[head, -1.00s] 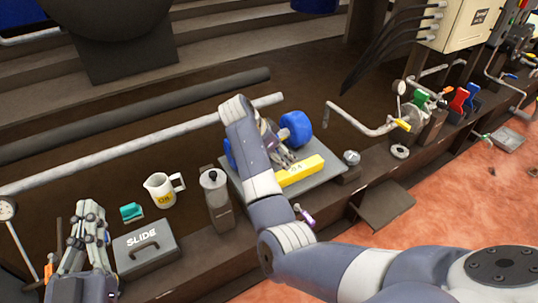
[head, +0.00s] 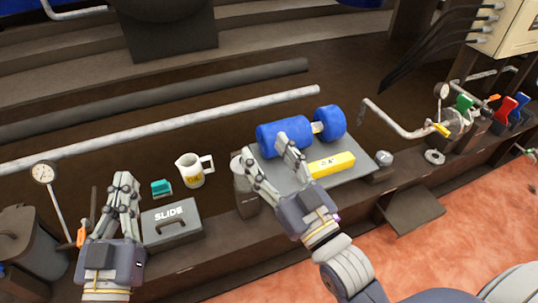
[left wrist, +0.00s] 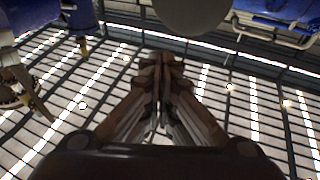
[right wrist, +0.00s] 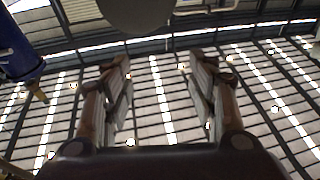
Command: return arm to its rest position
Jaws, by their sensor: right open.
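My right gripper (head: 264,152) is raised in the middle of the head view, in front of the grey plate with the blue cylinder assembly. Its fingers are apart with nothing between them, as the right wrist view (right wrist: 160,65) also shows. My left gripper (head: 123,182) is at the lower left of the head view, beside the grey SLIDE box. Its fingers are together and hold nothing that I can see; in the left wrist view its fingertips (left wrist: 161,62) meet. Both wrist views look past the fingers toward a slatted surface with bright strips.
The blue cylinder assembly (head: 283,136) and a yellow block (head: 331,164) sit on the grey plate (head: 350,172). A grey canister (head: 247,198), the SLIDE box (head: 172,227), a white jug (head: 190,174) and a teal item (head: 161,188) stand left of it. Pipes and clamps (head: 463,105) are at right.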

